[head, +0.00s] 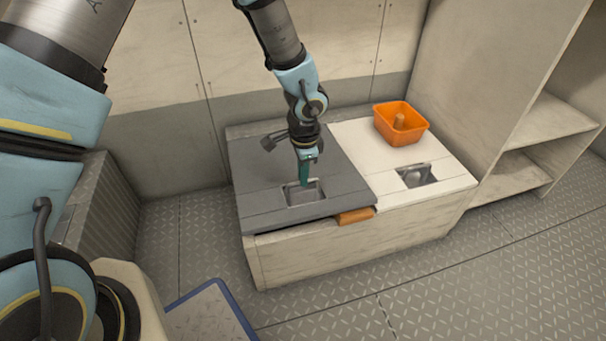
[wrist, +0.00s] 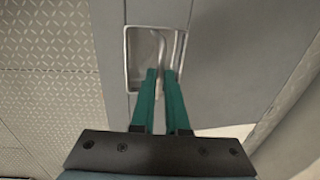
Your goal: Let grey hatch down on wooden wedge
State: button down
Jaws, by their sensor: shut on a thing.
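The grey hatch (head: 262,178) lies on the left half of the wooden bench box, slightly raised at its front edge. The wooden wedge (head: 355,216) sits under the hatch's front right corner, its end sticking out. My gripper (head: 304,182) reaches down into the recessed handle of the grey hatch. In the wrist view, the green fingers of my gripper (wrist: 162,75) are shut on the metal handle bar (wrist: 178,48) inside the recess. The fingers partly hide the bar. The wedge is not clearly visible in the wrist view.
A white hatch (head: 446,180) with its own recessed handle closes the right half of the box. An orange bin (head: 402,124) stands on it at the back. Open shelves (head: 545,120) stand on the right. The patterned floor (head: 330,290) in front is clear, apart from a blue-edged mat (head: 213,312).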

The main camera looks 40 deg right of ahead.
jog(key=r+p, duration=0.1)
jog(key=w+r+p, duration=0.1)
jog(key=shift+d+r+p, duration=0.2)
jog(key=shift+r+p, duration=0.1)
jog(key=c, duration=0.9)
grip_release()
jog(key=r+p, duration=0.1)
jog(key=r, duration=0.2)
jog(key=r+p, duration=0.1)
jog(key=r, duration=0.3)
jog(key=s+r+p, duration=0.1)
jog(key=r, duration=0.2)
jog(key=shift+a+r, duration=0.2)
jog(key=shift+r, duration=0.1)
